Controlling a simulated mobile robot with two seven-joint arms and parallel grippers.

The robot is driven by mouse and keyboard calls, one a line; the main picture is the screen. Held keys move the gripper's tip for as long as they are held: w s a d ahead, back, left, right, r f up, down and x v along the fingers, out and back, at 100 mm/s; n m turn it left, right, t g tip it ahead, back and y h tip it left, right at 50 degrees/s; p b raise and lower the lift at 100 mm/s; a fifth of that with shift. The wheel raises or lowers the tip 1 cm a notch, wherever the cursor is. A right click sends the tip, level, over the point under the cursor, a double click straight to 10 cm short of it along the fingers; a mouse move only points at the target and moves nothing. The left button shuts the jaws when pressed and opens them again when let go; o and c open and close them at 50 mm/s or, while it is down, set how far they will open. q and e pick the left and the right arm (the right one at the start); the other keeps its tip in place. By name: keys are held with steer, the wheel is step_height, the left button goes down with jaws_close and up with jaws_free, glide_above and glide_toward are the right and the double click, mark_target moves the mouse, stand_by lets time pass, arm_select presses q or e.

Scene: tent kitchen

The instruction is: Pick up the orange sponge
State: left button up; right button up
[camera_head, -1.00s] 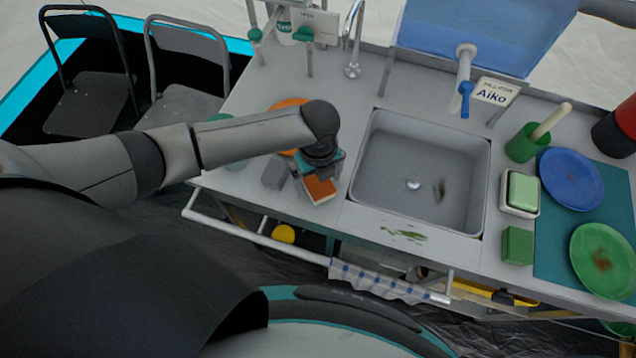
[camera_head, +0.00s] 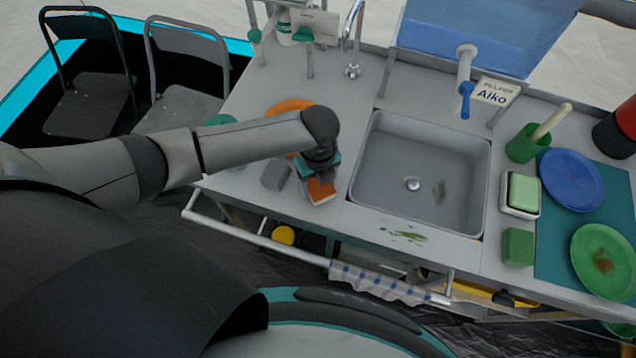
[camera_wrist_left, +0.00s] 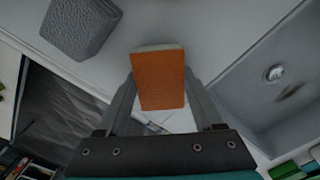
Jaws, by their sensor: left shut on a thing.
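The orange sponge (camera_head: 320,190) is a small block with an orange face and a pale edge, on the counter left of the sink. In the left wrist view the sponge (camera_wrist_left: 159,80) sits between the two fingers. My left gripper (camera_head: 319,180) points down over it and is shut on it; its fingers (camera_wrist_left: 162,92) lie along both sides of the sponge. I cannot tell whether the sponge is clear of the counter. The arm and wrist hide part of it in the head view. My right gripper is not in view.
A grey sponge-like block (camera_head: 276,175) lies just left of the gripper. An orange plate (camera_head: 290,106) is partly behind my arm. The sink (camera_head: 415,212) is to the right, with a green sponge (camera_head: 517,246) and a soap dish (camera_head: 521,194) beyond it.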

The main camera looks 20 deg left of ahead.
arm_select(q)
steer(key=c, duration=0.3)
steer(key=shift+r, duration=0.15)
step_height(320, 180, up, 20)
steer(key=p, duration=0.3)
steer(key=o, duration=0.9)
steer(key=shift+c, duration=0.2)
steer(key=c, duration=0.6)
steer(key=shift+f, duration=0.2)
steer(key=shift+c, duration=0.2)
